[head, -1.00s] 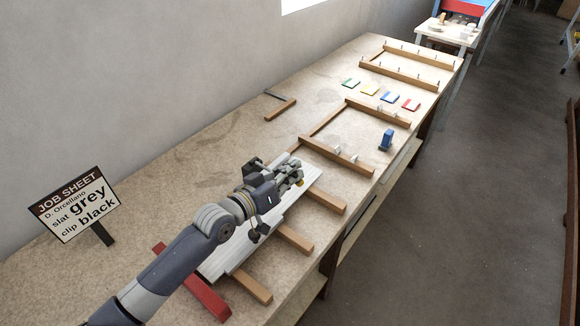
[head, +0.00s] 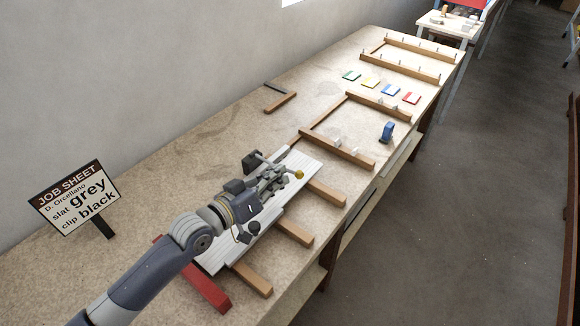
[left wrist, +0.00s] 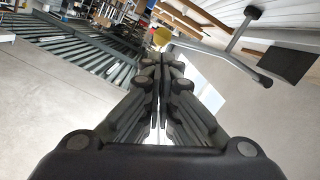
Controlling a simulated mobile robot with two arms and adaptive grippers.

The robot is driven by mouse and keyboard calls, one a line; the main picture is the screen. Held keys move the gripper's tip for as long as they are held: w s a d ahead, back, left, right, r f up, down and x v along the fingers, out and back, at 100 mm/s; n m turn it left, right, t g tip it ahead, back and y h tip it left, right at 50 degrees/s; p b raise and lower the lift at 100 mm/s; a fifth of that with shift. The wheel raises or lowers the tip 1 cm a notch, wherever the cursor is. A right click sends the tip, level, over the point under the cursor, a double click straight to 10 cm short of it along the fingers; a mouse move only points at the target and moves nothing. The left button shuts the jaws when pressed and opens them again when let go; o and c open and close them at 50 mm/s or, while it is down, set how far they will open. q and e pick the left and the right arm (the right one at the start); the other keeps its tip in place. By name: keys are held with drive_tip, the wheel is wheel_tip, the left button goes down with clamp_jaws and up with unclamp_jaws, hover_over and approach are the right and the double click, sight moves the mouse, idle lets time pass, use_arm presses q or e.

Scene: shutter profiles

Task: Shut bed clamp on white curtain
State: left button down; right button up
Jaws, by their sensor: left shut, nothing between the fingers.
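The white curtain (head: 222,252) lies as pale slats along the bed, over wooden crossbars. The bed clamp shows as a thin grey bar with a yellow knob (head: 299,175) near the curtain's far end. In the left wrist view the yellow knob (left wrist: 162,36) and bent grey bar (left wrist: 222,50) show beyond my fingertips. My left gripper (head: 284,181) is above the curtain, close to the knob. Its fingers (left wrist: 160,62) are together with nothing between them. I cannot tell whether it touches the clamp or whether the bar presses on the curtain. My right gripper is out of view.
A red bar (head: 207,290) crosses the bed's near end. A job sheet sign (head: 76,200) stands at left. Further along are a blue object (head: 387,132), coloured cards (head: 371,82) and wooden frames (head: 400,68). The tabletop beside the wall is mostly clear.

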use_arm(q)
drive_tip(key=v, duration=0.6)
drive_tip(key=shift+s+a+r, duration=0.15)
drive_tip(key=shift+s+r, duration=0.05)
drive_tip(key=shift+r, duration=0.05)
